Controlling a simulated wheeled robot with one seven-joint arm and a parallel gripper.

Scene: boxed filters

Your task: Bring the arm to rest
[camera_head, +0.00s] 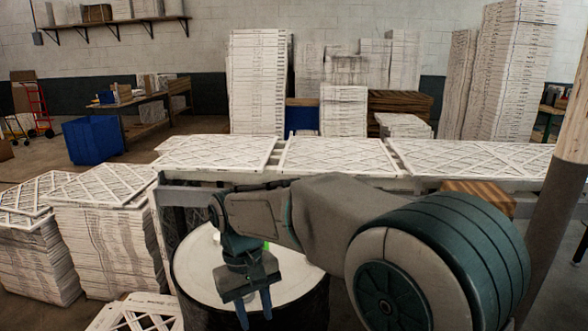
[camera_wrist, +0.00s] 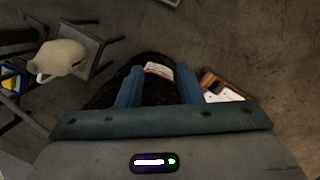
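My arm reaches from the right over the round white top (camera_head: 205,270) in the head view and bends down at the wrist. My gripper (camera_head: 254,312) points down near the bottom edge of that view. Its two blue fingers are apart, with nothing seen between them. In the wrist view my gripper (camera_wrist: 159,90) also shows spread fingers. Beyond them is a dark rounded thing (camera_wrist: 110,95) with a small white and red item (camera_wrist: 158,70) on it. It looks farther off than the fingertips, and I cannot tell what it is.
Stacks of white filters (camera_head: 100,250) stand at the left. Flat filter panels (camera_head: 340,157) lie on a long bench behind my arm. A brown post (camera_head: 555,180) rises at the right. The wrist view shows a pale jug (camera_wrist: 60,58) on a small stand and bare floor (camera_wrist: 230,35).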

